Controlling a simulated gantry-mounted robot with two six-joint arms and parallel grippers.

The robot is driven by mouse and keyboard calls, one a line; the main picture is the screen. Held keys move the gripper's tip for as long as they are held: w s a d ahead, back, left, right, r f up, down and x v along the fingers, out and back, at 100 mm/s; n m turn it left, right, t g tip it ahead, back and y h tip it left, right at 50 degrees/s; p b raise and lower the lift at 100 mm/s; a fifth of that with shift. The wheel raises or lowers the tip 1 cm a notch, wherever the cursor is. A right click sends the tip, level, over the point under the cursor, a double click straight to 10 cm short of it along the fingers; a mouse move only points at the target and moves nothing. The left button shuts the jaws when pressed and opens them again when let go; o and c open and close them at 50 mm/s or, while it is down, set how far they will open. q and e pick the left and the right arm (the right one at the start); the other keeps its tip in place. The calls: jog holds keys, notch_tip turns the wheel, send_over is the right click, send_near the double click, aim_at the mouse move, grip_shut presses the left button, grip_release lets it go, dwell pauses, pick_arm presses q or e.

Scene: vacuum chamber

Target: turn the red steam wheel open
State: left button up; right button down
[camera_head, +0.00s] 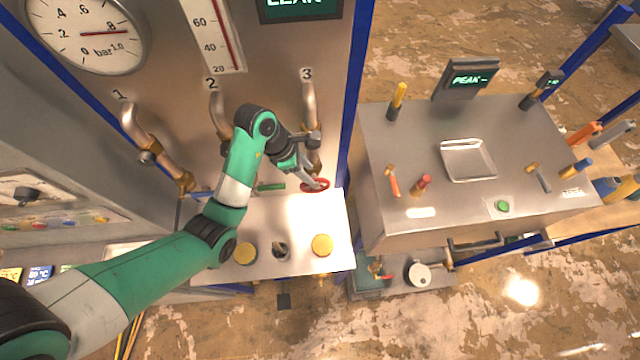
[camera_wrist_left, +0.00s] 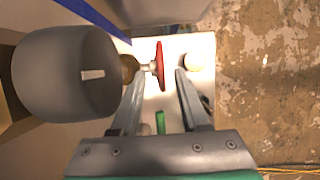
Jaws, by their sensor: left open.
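The red steam wheel (camera_head: 317,186) sits below pipe 3, at the back of the bright panel, partly covered by my left gripper. In the left wrist view the red wheel (camera_wrist_left: 161,64) shows edge-on, its short stem reaching left to a brass fitting (camera_wrist_left: 129,68). My left gripper (camera_head: 311,181) is open at the wheel. In the wrist view its two fingers (camera_wrist_left: 159,73) stand on either side of the wheel's rim, with visible gaps. I cannot tell whether either finger touches it. My right gripper is not in view.
A green bar (camera_head: 271,187) lies left of the wheel and shows between the fingers (camera_wrist_left: 160,122). A blue post (camera_head: 354,100) stands to the right. A tool bench (camera_head: 480,215) stands further right.

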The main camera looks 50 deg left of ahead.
aim_at(323, 186)
pick_arm(q)
jog(key=b+x, duration=0.1)
jog(key=x, duration=1)
jog(key=shift+d+b, duration=0.1)
jog(key=shift+b, duration=0.2)
jog(key=shift+c, duration=0.3)
grip_shut()
